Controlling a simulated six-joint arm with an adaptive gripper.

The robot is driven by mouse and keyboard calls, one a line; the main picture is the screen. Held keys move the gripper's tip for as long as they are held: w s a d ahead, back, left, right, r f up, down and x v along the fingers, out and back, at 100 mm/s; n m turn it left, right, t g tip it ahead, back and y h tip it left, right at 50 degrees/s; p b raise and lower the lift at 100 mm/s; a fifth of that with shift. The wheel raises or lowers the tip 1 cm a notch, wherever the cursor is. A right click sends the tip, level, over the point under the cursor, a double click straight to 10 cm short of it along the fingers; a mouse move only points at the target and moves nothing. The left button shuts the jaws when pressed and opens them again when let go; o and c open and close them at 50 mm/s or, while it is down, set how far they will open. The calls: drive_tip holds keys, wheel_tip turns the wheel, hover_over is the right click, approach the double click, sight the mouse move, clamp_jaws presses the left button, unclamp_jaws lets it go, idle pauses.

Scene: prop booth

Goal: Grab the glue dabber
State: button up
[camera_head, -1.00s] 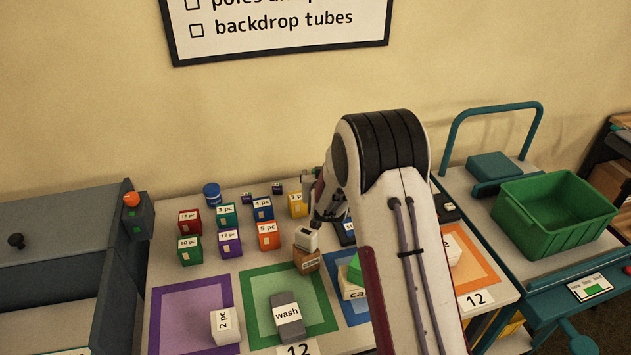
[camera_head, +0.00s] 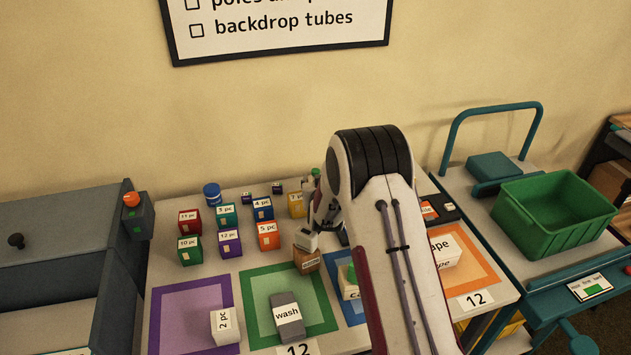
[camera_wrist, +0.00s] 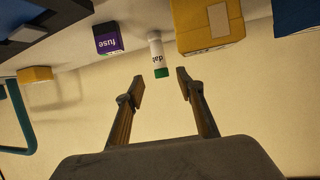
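The glue dabber (camera_wrist: 156,52) is a small white bottle with a green cap, its label partly reading "dab". In the wrist view, which looks upside down, it sits at upper centre. My gripper (camera_wrist: 160,82) is open, with one finger to each side of the dabber's cap end and clear space between. I see no contact. In the head view, a green cap that looks like the dabber's (camera_head: 315,173) shows just left of my arm. My arm hides the fingertips there and most of the bottle.
A yellow box (camera_wrist: 209,24) stands close beside the dabber, and a purple "fuse" box (camera_wrist: 108,38) stands on its other side. Several coloured boxes, such as the orange one (camera_head: 268,236), fill the table's left. A green crate (camera_head: 555,210) is on the cart at right.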

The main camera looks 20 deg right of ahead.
drive_tip(key=shift+w+d+f, duration=0.15)
drive_tip(key=shift+w+f, duration=0.15)
drive_tip(key=shift+w, duration=0.35)
drive_tip(key=shift+w, duration=0.1)
drive_tip(key=shift+x, duration=2.5)
clamp_jaws()
